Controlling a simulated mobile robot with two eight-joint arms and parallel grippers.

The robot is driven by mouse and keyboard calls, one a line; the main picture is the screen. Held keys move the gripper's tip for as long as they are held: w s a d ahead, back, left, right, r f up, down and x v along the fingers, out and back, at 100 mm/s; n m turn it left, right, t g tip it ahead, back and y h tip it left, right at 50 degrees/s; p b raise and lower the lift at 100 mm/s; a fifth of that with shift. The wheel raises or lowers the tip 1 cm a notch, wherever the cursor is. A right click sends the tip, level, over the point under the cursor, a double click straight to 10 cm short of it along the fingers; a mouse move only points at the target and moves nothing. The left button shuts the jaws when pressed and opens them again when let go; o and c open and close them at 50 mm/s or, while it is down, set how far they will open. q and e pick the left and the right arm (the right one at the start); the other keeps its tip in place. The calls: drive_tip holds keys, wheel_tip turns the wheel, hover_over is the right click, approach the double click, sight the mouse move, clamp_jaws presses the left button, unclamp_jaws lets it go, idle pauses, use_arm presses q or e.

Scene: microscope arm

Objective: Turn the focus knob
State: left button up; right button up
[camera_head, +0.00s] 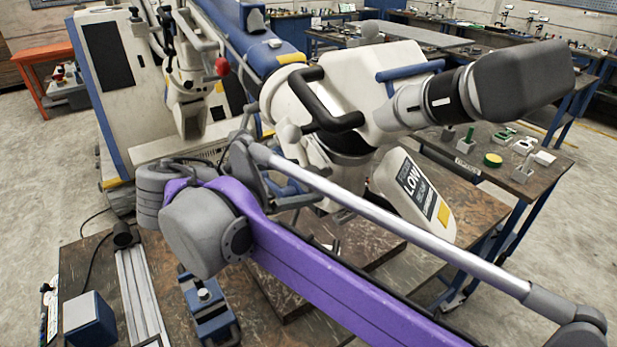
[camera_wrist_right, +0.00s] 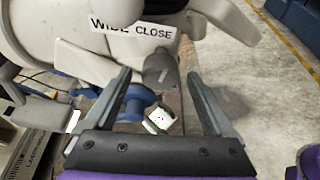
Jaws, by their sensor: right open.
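The microscope (camera_head: 350,85) is a large off-white body with a dark eyepiece end, on a jointed stand in the head view. In the right wrist view, its pale housing (camera_wrist_right: 60,40) bears a "WIDE CLOSE" label. A grey knob (camera_wrist_right: 160,66) sticks out just below that label; I take it for the focus knob. My right gripper (camera_wrist_right: 158,75) is open, its two fingers apart on either side of the knob in the picture. I cannot tell whether they touch it. In the head view, I cannot make out this knob or the right gripper. My left gripper is not in view.
A purple arm link with a silver rod crosses the front of the head view. A blue handle (camera_wrist_right: 135,101) lies close below the knob. A workbench (camera_head: 265,325) carries a blue vise (camera_head: 210,312) and a blue box (camera_head: 90,322). Bare floor (camera_head: 40,165) is left.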

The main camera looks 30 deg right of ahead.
drive_tip(key=shift+x, duration=1.45)
drive_tip(key=shift+a, duration=0.1)
drive_tip(key=c, duration=1.4)
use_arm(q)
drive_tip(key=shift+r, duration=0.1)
use_arm(e)
drive_tip(key=shift+o, duration=0.2)
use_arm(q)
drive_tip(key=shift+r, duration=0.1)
use_arm(e)
drive_tip(key=shift+t, duration=0.3)
drive_tip(key=shift+m+t+p, duration=0.4)
drive_tip(key=shift+m+t, duration=0.1)
drive_tip(key=shift+m, duration=0.6)
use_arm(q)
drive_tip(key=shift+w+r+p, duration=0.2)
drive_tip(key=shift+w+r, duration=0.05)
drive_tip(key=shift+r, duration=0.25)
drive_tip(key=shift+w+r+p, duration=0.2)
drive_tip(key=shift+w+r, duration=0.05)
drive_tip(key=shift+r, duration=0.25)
use_arm(e)
drive_tip(key=shift+m+t, duration=0.9)
drive_tip(key=shift+m, duration=0.4)
drive_tip(key=shift+h, duration=0.3)
